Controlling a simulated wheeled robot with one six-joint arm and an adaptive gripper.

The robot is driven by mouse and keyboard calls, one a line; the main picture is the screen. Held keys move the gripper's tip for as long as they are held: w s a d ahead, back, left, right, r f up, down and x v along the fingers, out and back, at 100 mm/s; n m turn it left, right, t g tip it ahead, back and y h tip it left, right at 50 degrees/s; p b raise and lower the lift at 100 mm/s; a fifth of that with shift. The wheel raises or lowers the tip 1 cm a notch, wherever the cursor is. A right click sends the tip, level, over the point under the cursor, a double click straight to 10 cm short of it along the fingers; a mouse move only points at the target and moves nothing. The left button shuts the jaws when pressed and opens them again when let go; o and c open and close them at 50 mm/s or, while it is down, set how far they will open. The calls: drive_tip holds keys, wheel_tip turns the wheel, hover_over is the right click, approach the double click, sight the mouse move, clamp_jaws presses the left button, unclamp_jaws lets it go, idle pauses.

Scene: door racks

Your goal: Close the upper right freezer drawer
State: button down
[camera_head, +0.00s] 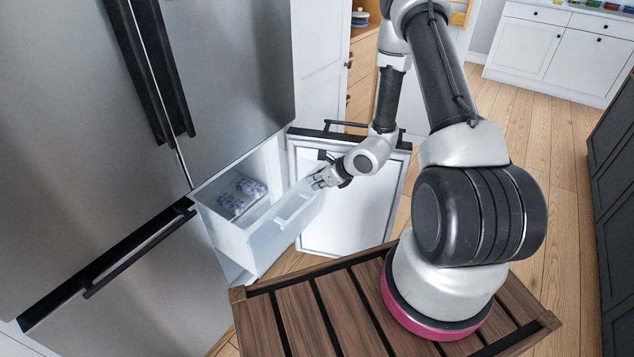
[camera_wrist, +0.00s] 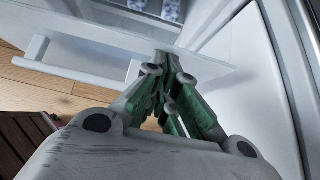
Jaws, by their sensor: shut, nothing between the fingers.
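The upper right freezer drawer (camera_head: 262,243) is pulled out of the fridge in the head view. It is white and translucent, with a handle bar on its front, and two patterned packs (camera_head: 243,195) lie inside. My gripper (camera_head: 318,180) is at the right end of the drawer's front, shut and empty. In the wrist view, the shut fingers (camera_wrist: 165,62) reach the drawer front (camera_wrist: 112,45), close to its top edge. I cannot tell whether they touch it. The drawer handle (camera_wrist: 68,72) is to their left.
The freezer door (camera_head: 345,200) stands open to the right of the drawer, close beside my gripper; its white inner side also shows in the wrist view (camera_wrist: 250,75). The left freezer door (camera_head: 110,285) is closed. Wooden floor (camera_head: 540,150) is free further right.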

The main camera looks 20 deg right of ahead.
drive_tip(key=w+a, duration=1.1)
drive_tip(key=w, duration=0.4)
drive_tip(key=shift+s+d, duration=0.1)
drive_tip(key=shift+d, duration=0.05)
